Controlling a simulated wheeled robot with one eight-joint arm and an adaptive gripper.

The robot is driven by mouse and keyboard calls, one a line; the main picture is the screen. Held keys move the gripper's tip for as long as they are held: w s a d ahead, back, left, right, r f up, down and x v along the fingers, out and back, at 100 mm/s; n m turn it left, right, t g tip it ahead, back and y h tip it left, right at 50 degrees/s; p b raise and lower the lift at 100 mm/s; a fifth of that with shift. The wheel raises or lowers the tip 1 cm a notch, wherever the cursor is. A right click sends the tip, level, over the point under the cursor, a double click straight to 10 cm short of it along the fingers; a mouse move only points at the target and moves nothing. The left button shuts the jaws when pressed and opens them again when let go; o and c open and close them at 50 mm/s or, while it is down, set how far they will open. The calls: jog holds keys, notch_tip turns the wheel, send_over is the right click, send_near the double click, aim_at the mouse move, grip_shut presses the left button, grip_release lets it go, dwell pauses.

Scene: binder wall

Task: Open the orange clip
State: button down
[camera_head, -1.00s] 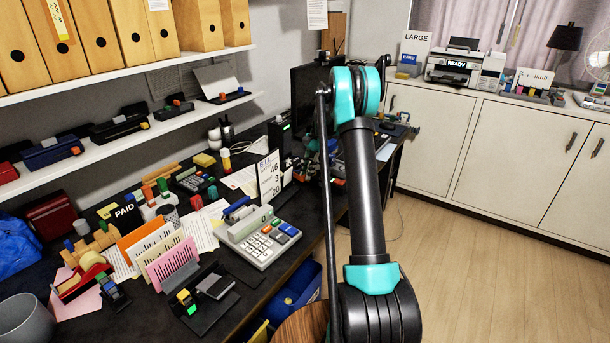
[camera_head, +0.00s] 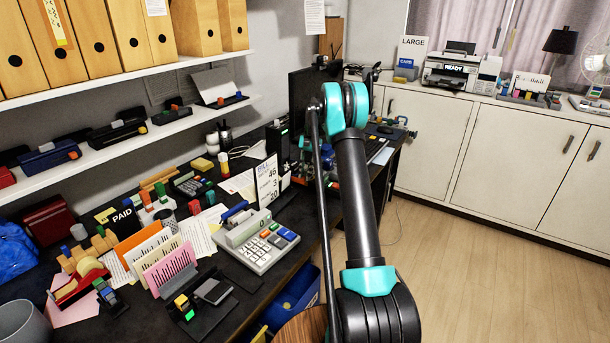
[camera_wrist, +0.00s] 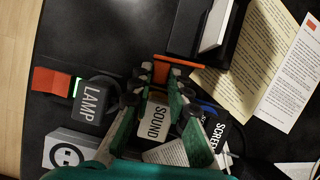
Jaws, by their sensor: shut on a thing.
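The orange clip (camera_wrist: 182,62) shows in the wrist view as a thin orange bar at the front edge of a dark holder (camera_wrist: 186,28). A pale block sits in that holder. My gripper (camera_wrist: 157,74) has its two green fingers pointing up the picture. Their dark tips are closed on the left part of the orange bar and partly cover it. In the head view my own arm hides the gripper and the clip.
Below the tips lie a "SOUND" block (camera_wrist: 157,120) and a "SCREEN" block (camera_wrist: 215,130). A "LAMP" block (camera_wrist: 92,102) with a green light is at left. Papers (camera_wrist: 248,75) lie at right. In the head view a calculator (camera_head: 262,242) and card racks (camera_head: 168,268) crowd the desk.

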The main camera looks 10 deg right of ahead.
jog(key=shift+s+a+m, duration=0.1)
jog(key=shift+s+m, duration=0.2)
jog(key=shift+m, duration=0.3)
jog(key=c, duration=1.4)
grip_release()
jog(key=shift+c, duration=0.2)
jog(key=v, duration=1.2)
jog(key=shift+d, duration=0.2)
jog(key=shift+s, duration=0.2)
